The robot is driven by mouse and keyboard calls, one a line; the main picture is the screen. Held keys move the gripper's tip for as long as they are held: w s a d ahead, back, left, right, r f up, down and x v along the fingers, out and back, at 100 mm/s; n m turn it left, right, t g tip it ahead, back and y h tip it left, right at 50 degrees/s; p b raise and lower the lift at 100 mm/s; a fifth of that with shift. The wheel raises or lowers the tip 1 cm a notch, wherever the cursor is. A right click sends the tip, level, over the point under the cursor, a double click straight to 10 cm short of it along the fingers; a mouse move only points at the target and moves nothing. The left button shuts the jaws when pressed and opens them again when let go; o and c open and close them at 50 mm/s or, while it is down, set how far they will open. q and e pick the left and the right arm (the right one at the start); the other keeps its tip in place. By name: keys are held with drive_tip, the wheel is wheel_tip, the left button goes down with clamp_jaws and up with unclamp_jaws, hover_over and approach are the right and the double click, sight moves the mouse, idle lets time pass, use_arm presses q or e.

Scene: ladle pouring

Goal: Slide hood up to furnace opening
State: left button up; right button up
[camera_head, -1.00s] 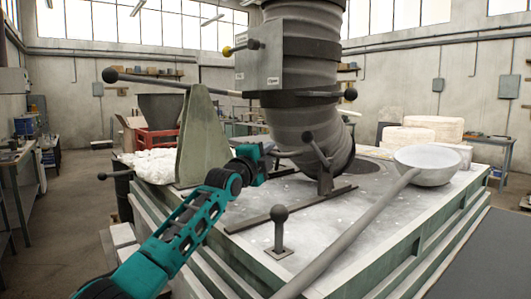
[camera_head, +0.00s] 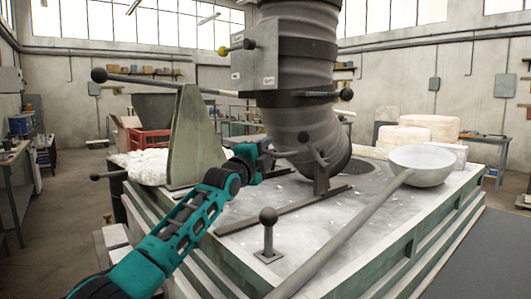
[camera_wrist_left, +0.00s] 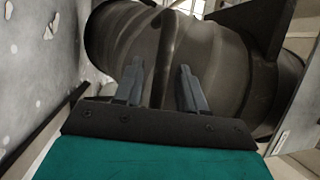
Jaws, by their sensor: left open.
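The hood (camera_head: 300,95) is a large grey ribbed duct, curved at its lower end, standing on a foot over dark rails (camera_head: 285,210) on the furnace top. The furnace opening (camera_head: 372,176) is a dark round patch beside the hood's lower end, partly hidden by it. My left gripper (camera_head: 268,150) is at the left side of the hood's lower part. My right gripper is not in view.
A long-handled ladle (camera_head: 422,167) lies across the furnace top at right. A short knobbed post (camera_head: 268,230) stands in front. A pointed grey bracket (camera_head: 197,140) and a long knobbed lever (camera_head: 150,81) are left of the hood. White blocks (camera_head: 402,138) sit behind.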

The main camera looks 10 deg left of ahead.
use_arm(q)
drive_tip(key=shift+s+a+f, duration=0.1)
drive_tip(key=p+v, duration=0.2)
drive_tip(key=v, duration=1)
drive_tip(key=shift+s+p, duration=0.3)
drive_tip(key=shift+s, duration=0.05)
drive_tip(key=shift+a, duration=0.1)
